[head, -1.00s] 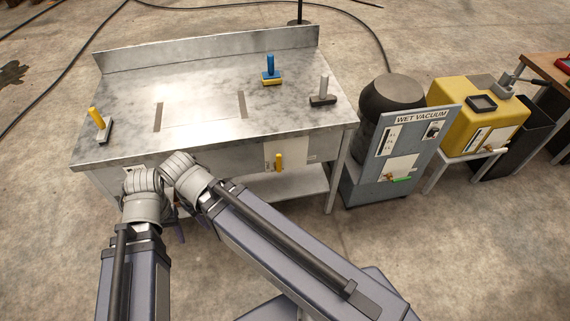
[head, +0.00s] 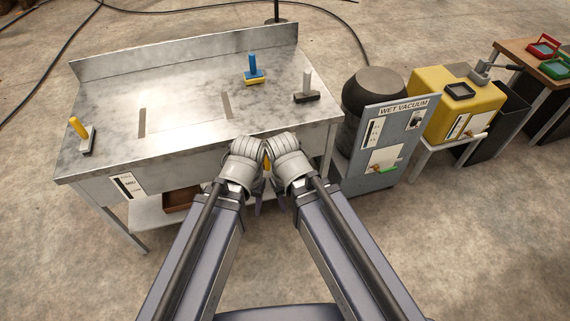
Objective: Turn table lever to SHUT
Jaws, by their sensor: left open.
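The steel table (head: 180,95) stands in front of me. Its yellow lever (head: 267,166) on the front side shows only as a sliver between my two wrists. The lever's white panel and any label are hidden behind the wrists, so I cannot read its setting. My left gripper (head: 260,198) is open, low in front of the table's front side and close to the lever. Its fingers are mostly hidden, and I cannot tell whether they touch the lever. My right wrist is just right of the left one; the right gripper's fingers are hidden behind it.
On the tabletop are a yellow-handled tool (head: 80,133), a blue-handled tool (head: 253,70) and a grey-handled tool (head: 306,90). A label panel (head: 128,186) is on the front left. The wet vacuum (head: 392,140) and a yellow tank (head: 455,98) stand to the right.

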